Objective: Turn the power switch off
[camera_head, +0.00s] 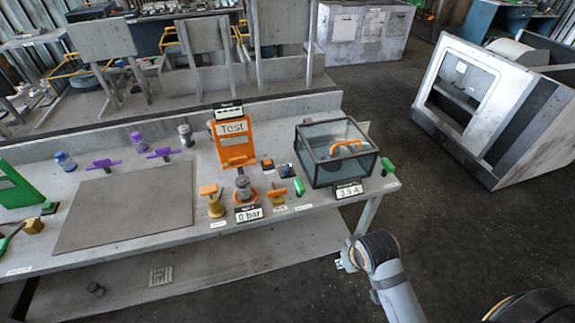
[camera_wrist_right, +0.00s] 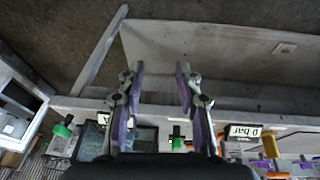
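Which part is the power switch I cannot tell for sure. A green handle (camera_head: 388,165) stands at the table's right end, beside the glass-walled box (camera_head: 318,172) and its "3.9 A" display (camera_head: 349,191). Another green handle (camera_head: 298,186) sits left of that box. In the right wrist view, a green handle (camera_wrist_right: 62,130) is at lower left and another (camera_wrist_right: 178,144) at lower centre. My right gripper (camera_head: 344,260) is in front of the table edge, apart from both handles. In its wrist view it (camera_wrist_right: 158,75) is open and empty. My left gripper is not in view.
An orange "Test" panel (camera_head: 234,143), a "0 bar" display (camera_head: 249,214) and orange-handled valves (camera_head: 210,192) crowd the table's right half. A grey plate (camera_head: 125,210) lies on the left half. A large grey cabinet (camera_head: 475,105) stands right; floor before it is clear.

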